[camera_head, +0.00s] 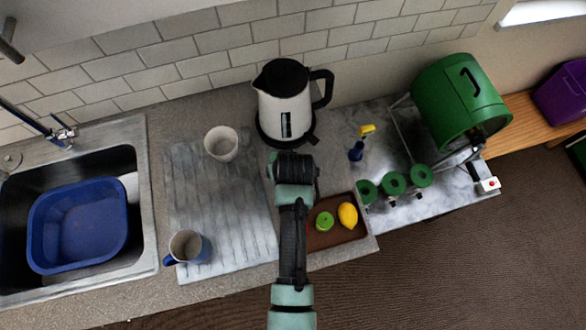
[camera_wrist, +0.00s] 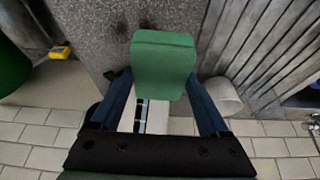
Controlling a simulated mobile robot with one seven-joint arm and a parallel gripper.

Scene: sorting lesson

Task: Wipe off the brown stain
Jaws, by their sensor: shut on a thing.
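A green sponge (camera_wrist: 163,62) is between the two blue fingers of my gripper (camera_wrist: 164,84), which is shut on it. The sponge is over the grey speckled counter (camera_wrist: 95,35); I cannot tell whether it touches the surface. A small dark patch (camera_wrist: 147,25) shows on the counter just beyond the sponge in the wrist view; it may be the brown stain, but its colour is unclear. In the head view my wrist (camera_head: 294,180) is in front of the kettle and hides the fingers, the sponge and the counter beneath.
A white kettle (camera_head: 284,105) stands close behind my gripper. A white cup (camera_head: 221,143) and a blue-handled mug (camera_head: 188,247) are on the ribbed drainboard (camera_head: 215,200) at left. A brown tray (camera_head: 330,236) holds a lime and a lemon. The sink (camera_head: 132,195) is far left.

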